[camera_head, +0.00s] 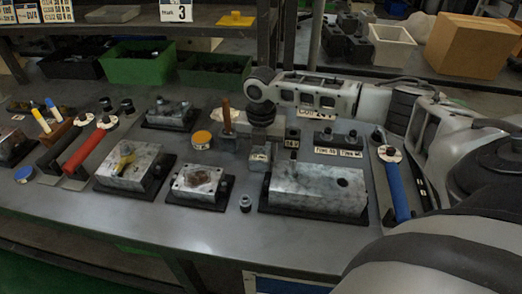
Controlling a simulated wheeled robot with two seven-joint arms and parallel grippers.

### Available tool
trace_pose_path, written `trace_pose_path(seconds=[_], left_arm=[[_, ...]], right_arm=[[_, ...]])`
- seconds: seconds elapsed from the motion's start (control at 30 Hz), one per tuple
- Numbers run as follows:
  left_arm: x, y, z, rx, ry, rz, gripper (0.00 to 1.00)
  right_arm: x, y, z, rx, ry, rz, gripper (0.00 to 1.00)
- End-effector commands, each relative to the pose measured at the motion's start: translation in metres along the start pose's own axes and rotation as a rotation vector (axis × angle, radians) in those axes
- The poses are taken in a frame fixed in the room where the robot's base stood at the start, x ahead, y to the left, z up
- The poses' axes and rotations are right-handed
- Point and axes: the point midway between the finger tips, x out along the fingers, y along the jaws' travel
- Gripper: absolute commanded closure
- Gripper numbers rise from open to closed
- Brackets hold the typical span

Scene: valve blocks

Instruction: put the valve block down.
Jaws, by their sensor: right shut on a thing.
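My right arm comes in from the right, and its gripper (261,143) points down over the middle of the workbench. It is shut on a small grey metal valve block (259,160), whose upper part is partly hidden by the fingers. The block is upright, close above or on the bench between two larger blocks; I cannot tell whether it touches the bench. To its right is a large grey block (315,189) on a black plate, to its left a smaller one (199,180) on a dark plate. My left gripper is not in view.
A small round fitting (245,203) stands in front. A blue-handled tool (396,185) is right. Green bins (138,65) stand behind. The bench's front strip is clear.

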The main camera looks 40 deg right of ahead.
Motion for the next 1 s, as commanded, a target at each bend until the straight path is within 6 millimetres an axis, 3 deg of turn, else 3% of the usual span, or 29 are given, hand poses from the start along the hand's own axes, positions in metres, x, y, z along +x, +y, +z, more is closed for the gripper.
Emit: trace_pose_path(seconds=[0.33, 0.37, 0.4, 0.43, 0.77, 1.0], left_arm=[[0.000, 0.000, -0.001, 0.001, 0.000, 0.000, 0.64], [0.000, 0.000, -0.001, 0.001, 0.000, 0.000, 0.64], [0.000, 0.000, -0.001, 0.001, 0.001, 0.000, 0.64], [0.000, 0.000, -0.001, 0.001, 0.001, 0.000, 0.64], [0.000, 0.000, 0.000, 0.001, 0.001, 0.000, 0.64], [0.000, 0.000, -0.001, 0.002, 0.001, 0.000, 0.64]], right_arm=[[0.002, 0.001, 0.000, -0.001, 0.000, 0.002, 0.90], [0.003, 0.000, 0.000, -0.001, 0.001, 0.001, 0.49], [0.003, 0.000, 0.000, -0.001, 0.001, 0.001, 0.38], [0.003, 0.000, 0.000, -0.001, 0.001, 0.001, 0.33], [0.000, 0.000, 0.000, -0.001, -0.001, 0.001, 0.33], [-0.038, 0.001, 0.001, -0.001, -0.002, 0.006, 0.33]])
